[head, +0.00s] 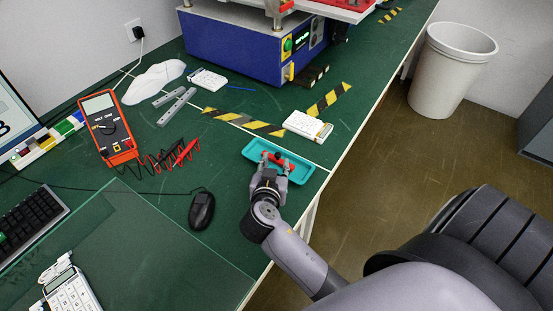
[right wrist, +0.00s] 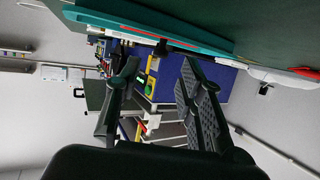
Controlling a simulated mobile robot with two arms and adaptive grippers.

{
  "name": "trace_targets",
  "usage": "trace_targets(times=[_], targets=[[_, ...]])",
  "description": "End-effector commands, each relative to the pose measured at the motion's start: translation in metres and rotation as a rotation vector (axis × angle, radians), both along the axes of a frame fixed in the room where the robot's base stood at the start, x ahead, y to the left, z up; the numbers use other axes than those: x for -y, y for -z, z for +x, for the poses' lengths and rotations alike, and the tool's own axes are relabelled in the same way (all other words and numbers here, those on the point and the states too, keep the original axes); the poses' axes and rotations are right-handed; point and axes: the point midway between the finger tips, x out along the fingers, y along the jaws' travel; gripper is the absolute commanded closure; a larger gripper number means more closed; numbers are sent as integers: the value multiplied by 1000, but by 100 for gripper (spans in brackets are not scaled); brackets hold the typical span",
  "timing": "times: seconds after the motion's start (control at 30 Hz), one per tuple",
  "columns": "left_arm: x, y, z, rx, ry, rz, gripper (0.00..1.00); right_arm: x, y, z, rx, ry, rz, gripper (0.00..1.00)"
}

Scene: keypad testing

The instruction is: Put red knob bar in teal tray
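The teal tray (head: 305,172) lies near the table's right edge, and it shows along the top of the right wrist view (right wrist: 200,38). The red knob bar (head: 290,166) appears to lie in the tray, partly hidden by my right gripper. In the right wrist view the bar (right wrist: 125,30) is a thin red strip along the tray with a dark knob. My right gripper (head: 271,160) is at the tray, over its near side. Its fingers (right wrist: 160,72) are apart with nothing between them. Whether a fingertip touches the bar cannot be told. My left gripper is not in view.
A white keypad device (head: 308,126) lies just behind the tray. A black mouse (head: 202,211) is to the left, with a red multimeter (head: 107,127) and its leads farther left. A blue machine (head: 245,45) stands at the back. Green table is clear between mouse and tray.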

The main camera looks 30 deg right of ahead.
Motion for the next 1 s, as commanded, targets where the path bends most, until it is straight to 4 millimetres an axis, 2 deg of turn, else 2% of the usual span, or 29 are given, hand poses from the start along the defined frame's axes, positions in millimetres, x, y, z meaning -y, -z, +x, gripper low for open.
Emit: trace_targets(times=[0.2,0.4,1.0], targets=[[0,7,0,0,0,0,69,-31,-14,-34,0,0,4,64],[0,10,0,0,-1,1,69,-48,-25,-53,-1,0,2,64],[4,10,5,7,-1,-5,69,-50,-29,-58,1,-2,-8,64]])
